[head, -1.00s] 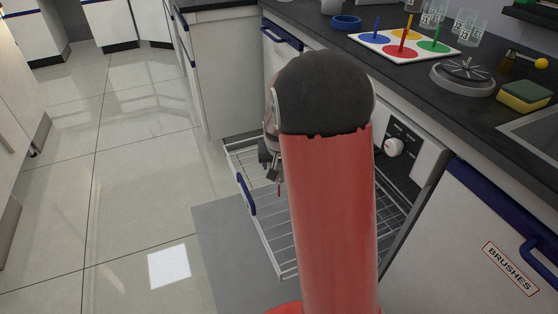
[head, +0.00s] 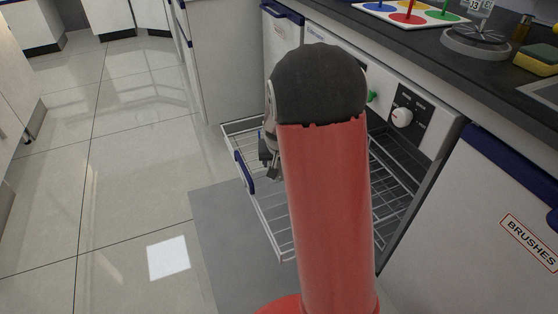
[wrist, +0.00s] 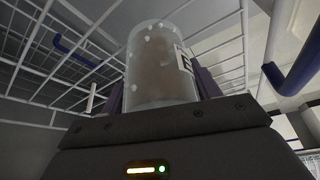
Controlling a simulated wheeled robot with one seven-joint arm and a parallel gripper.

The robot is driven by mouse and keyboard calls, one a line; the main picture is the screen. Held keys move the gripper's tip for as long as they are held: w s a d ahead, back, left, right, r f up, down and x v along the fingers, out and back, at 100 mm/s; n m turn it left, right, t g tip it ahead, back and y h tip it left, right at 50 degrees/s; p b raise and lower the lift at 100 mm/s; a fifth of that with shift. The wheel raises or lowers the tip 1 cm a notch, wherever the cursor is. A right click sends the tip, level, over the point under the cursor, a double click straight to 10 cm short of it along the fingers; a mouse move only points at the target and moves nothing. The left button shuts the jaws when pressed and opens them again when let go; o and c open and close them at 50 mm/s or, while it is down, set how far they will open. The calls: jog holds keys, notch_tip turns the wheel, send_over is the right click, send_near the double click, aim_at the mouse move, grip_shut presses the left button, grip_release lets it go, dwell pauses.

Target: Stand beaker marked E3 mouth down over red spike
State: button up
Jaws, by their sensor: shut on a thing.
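A clear beaker (wrist: 158,75) with whitish spots is held between my gripper's fingers (wrist: 160,95) in the wrist view. Its label shows an "E"; the rest of the label is turned out of sight. In the head view my gripper (head: 268,158) is small and mostly hidden behind my arm, over the left part of the pulled-out wire rack (head: 270,222); the beaker cannot be made out there. The red spike (head: 409,10) rises from a red disc on the white board (head: 450,17) on the counter, its top at the picture's edge.
The board also has blue (head: 375,5) and green (head: 443,8) spots or spikes. The open machine with the rack stands below the counter. The floor at left is clear.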

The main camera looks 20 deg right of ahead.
jog(key=o, duration=1.1)
jog(key=shift+r, duration=0.1)
jog(key=v, duration=0.7)
jog(key=shift+s+r+p, duration=0.15)
jog(key=shift+r+p, duration=0.1)
jog(key=shift+p, duration=0.1)
jog(key=s+a+r+n, duration=0.1)
jog(key=s+a+r, duration=0.2)
jog(key=s, duration=0.5)
jog(key=s+a+r+n+t+y, duration=0.1)
jog(key=s+a+r, duration=0.3)
jog(key=s, duration=0.4)
jog(key=s+a+r+n+p, duration=0.1)
jog(key=s+a+r+n, duration=0.1)
jog(key=s+r, duration=0.3)
jog(key=s+a, duration=0.1)
jog(key=s, duration=0.3)
jog(key=shift+a+r+y, duration=0.15)
jog(key=shift+r+y, duration=0.05)
jog(key=shift+y, duration=0.2)
